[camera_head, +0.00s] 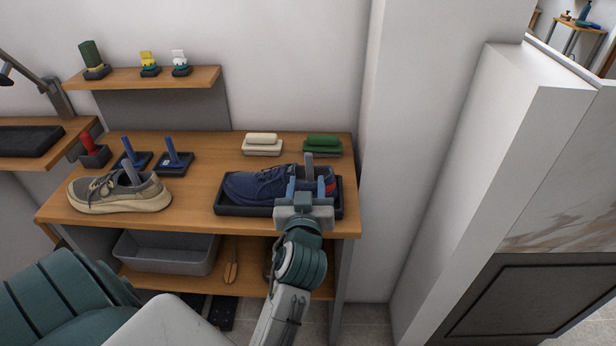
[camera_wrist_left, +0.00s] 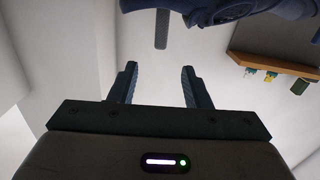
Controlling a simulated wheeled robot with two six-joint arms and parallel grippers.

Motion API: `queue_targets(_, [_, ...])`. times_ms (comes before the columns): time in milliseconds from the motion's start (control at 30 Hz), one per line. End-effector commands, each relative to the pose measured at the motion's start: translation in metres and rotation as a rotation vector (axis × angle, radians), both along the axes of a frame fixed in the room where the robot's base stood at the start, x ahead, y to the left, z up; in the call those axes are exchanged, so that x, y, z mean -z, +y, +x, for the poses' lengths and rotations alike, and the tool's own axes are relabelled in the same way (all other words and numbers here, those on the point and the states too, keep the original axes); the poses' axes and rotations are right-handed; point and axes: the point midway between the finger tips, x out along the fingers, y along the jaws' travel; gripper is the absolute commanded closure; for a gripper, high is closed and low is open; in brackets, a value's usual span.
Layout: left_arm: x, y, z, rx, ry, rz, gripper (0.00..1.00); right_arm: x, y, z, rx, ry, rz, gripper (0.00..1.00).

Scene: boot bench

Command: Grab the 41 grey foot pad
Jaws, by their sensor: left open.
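A grey upright bar (camera_head: 309,161), which looks like the handle of a grey foot pad, rises from the navy shoe (camera_head: 258,185). The rest of that pad is hidden in the shoe, and no number 41 is legible. My left gripper (camera_head: 306,184) is open at the shoe's heel, its fingers either side of the bar in the head view. In the left wrist view the bar (camera_wrist_left: 161,28) stands beyond the open fingertips (camera_wrist_left: 158,68), apart from them. My right gripper is not in view.
The navy shoe sits in a black tray (camera_head: 240,210) on the wooden bench (camera_head: 190,208). Two blue-handled pieces (camera_head: 175,157) stand behind the grey-beige shoe. A cream brush (camera_head: 262,142) and a green brush (camera_head: 322,143) lie at the back. A wall corner stands to the right.

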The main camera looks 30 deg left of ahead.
Motion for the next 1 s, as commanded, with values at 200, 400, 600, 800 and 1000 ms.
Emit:
queue_targets(200, [-0.011, 0.011, 0.022, -0.002, -0.031, 0.014, 0.56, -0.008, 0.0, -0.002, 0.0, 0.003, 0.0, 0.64])
queue_targets(400, [-0.01, 0.024, 0.044, -0.002, -0.029, 0.012, 0.56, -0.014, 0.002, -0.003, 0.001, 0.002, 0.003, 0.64])
queue_targets(600, [-0.008, 0.031, 0.054, -0.003, -0.026, 0.01, 0.56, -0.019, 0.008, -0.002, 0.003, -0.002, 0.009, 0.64])
queue_targets(800, [-0.006, 0.049, 0.078, -0.004, -0.024, 0.014, 0.56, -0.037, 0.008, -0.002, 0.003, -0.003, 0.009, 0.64])
queue_targets(1000, [-0.003, 0.057, 0.092, -0.002, -0.027, 0.009, 0.56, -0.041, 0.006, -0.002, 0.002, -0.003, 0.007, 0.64])
